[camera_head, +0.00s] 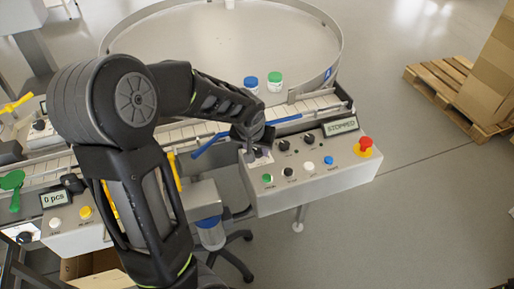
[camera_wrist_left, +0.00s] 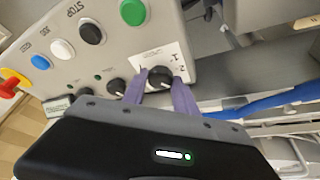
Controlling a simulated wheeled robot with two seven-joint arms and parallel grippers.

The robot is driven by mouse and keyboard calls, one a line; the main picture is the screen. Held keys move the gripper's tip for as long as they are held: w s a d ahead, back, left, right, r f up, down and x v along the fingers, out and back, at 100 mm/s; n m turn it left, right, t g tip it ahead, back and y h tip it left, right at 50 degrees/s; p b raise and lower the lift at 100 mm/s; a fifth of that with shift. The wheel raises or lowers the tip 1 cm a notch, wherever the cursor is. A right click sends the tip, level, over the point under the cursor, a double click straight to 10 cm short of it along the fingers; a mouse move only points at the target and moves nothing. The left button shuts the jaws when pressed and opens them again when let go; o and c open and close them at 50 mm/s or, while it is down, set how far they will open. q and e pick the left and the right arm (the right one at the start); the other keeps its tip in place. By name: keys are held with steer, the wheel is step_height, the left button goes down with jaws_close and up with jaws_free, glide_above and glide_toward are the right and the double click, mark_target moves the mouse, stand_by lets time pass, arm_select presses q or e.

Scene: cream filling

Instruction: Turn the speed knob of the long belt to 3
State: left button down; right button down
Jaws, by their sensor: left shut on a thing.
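The long belt's grey control box (camera_head: 318,183) stands right of centre in the head view. My left gripper (camera_head: 252,154) reaches its left end and hides most of the knob there. In the left wrist view, the black speed knob (camera_wrist_left: 160,77) sits on a white label (camera_wrist_left: 172,54) with small printed numerals. My left gripper's purple fingers (camera_wrist_left: 160,88) are shut on this knob, one on each side. I cannot tell the exact number the knob points to. My right gripper is not in view.
Two more black knobs (camera_head: 284,145) are close by. The front panel has green (camera_head: 267,178), black, white and blue buttons and a red emergency stop (camera_head: 365,143). A display (camera_head: 340,126) reads STOPPED. A pallet (camera_head: 455,95) is at right.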

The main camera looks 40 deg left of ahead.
mark_target(254, 165)
arm_select(q)
steer(key=c, duration=1)
jaws_free()
steer(key=shift+r, duration=0.1)
steer(key=v, duration=0.7)
steer(key=shift+r+b, duration=0.3)
steer(key=shift+b, duration=0.05)
steer(key=shift+s, duration=0.1)
